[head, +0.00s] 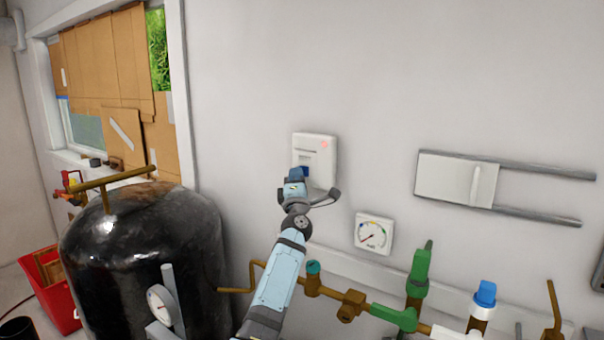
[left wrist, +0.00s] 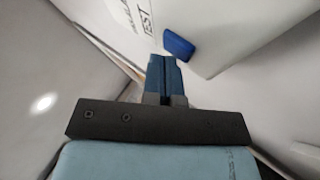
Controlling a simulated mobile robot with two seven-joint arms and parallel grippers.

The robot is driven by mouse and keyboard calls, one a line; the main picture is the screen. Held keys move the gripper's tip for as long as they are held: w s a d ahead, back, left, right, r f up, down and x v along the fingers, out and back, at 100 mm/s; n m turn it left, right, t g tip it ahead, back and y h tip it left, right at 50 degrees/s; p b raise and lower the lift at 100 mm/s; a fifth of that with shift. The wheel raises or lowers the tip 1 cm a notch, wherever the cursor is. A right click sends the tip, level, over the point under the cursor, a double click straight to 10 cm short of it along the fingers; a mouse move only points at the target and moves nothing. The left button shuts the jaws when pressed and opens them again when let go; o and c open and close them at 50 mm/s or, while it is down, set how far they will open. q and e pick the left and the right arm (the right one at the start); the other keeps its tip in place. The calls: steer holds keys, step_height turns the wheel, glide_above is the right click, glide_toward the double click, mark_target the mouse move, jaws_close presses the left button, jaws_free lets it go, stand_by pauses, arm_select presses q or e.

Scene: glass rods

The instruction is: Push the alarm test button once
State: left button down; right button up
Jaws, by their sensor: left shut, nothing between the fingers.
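In the left wrist view the box shows the printed word TEST and a blue button (left wrist: 178,45). My left gripper (head: 297,174) is at the lower part of the box. Its blue fingertips (left wrist: 164,64) are shut with nothing held, very close to the button. I cannot tell whether they touch it. In the head view the gripper partly covers the button area. My right gripper is not in view.
A black tank (head: 140,250) with a brass handle stands at left by the boarded window (head: 110,65). A square dial gauge (head: 374,234), brass pipes and a green valve (head: 420,272) lie right of my arm. A white sliding panel (head: 455,180) is farther right.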

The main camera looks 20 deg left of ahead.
arm_select(q)
steer(key=shift+s+a+p, duration=0.1)
steer(key=shift+s+p, duration=0.55)
steer(key=shift+s, duration=0.25)
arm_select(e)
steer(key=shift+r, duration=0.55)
